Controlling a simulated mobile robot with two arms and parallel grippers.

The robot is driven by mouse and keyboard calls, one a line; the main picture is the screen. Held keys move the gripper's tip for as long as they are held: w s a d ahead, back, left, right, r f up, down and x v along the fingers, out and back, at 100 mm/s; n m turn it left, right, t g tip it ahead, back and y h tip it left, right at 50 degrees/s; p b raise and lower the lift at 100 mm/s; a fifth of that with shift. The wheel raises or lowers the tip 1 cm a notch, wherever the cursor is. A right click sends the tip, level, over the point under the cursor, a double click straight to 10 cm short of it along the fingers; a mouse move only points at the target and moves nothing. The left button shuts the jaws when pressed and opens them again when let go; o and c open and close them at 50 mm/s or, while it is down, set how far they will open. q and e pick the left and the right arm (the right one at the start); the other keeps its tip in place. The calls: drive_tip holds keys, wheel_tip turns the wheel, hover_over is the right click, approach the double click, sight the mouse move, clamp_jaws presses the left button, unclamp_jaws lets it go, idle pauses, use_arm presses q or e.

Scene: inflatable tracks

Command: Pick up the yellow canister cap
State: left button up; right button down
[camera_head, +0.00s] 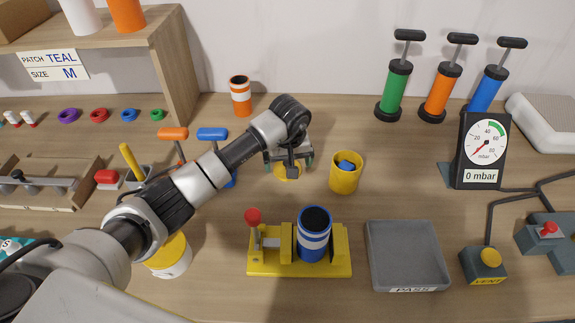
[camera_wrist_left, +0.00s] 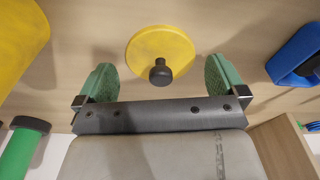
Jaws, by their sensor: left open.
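The yellow canister cap (camera_head: 289,174) is a flat round disc lying on the bench in the head view, partly hidden by my left gripper. In the left wrist view the cap (camera_wrist_left: 160,45) shows a black knob at its centre. My left gripper (camera_head: 289,163) is open above the cap. Its two green fingers stand apart, one on each side of the knob, in the wrist view (camera_wrist_left: 159,72); nothing is between them that I can see held. A yellow canister (camera_head: 344,181) with a blue item inside stands open just right of the cap. My right gripper is not in view.
A yellow fixture with a blue cylinder (camera_head: 313,240) stands in front, beside a grey tray (camera_head: 407,255). An orange-and-white cylinder (camera_head: 240,97) stands behind.

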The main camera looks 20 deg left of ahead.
use_arm(q)
drive_tip(key=shift+w+a+f, duration=0.1)
drive_tip(key=shift+f, duration=0.5)
drive_tip(key=c, duration=0.8)
drive_tip(key=shift+r, duration=0.1)
drive_tip(key=shift+c, duration=0.2)
